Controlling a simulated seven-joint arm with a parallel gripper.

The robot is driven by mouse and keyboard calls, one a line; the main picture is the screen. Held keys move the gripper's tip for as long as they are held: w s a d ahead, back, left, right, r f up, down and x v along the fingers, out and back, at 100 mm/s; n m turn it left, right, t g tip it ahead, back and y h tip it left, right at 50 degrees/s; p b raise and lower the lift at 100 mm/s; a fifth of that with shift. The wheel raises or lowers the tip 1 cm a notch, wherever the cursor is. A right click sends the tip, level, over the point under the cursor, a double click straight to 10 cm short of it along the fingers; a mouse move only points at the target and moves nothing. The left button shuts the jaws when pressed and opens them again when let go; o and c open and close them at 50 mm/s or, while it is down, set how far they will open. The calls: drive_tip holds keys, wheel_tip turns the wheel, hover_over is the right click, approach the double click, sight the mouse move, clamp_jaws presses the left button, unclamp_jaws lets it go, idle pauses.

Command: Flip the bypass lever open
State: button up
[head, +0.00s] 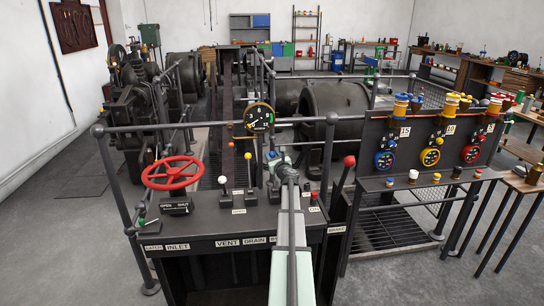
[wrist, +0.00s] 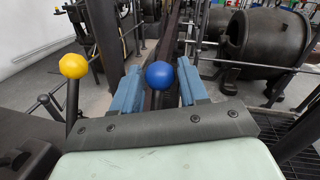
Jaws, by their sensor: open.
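The control bench (head: 225,222) carries a row of ball-topped levers above printed labels. The label right of DRAIN is mostly hidden by my arm. The blue-knobbed lever above it (head: 272,155) also shows in the wrist view (wrist: 160,75); I take it as the bypass lever. My gripper (head: 278,162) is at this knob. In the wrist view my gripper (wrist: 158,88) is open, with one blue finger on each side of the knob. Contact cannot be told. The lever's shaft is mostly hidden.
A yellow-knobbed lever (wrist: 73,66) stands left of my gripper. The white-knobbed lever (head: 222,180), red handwheel (head: 172,172) and red-knobbed brake lever (head: 349,161) stand along the bench. A gauge (head: 259,117) and railing (head: 160,129) rise behind.

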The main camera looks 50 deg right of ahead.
drive_tip(key=shift+x, duration=0.75)
clamp_jaws()
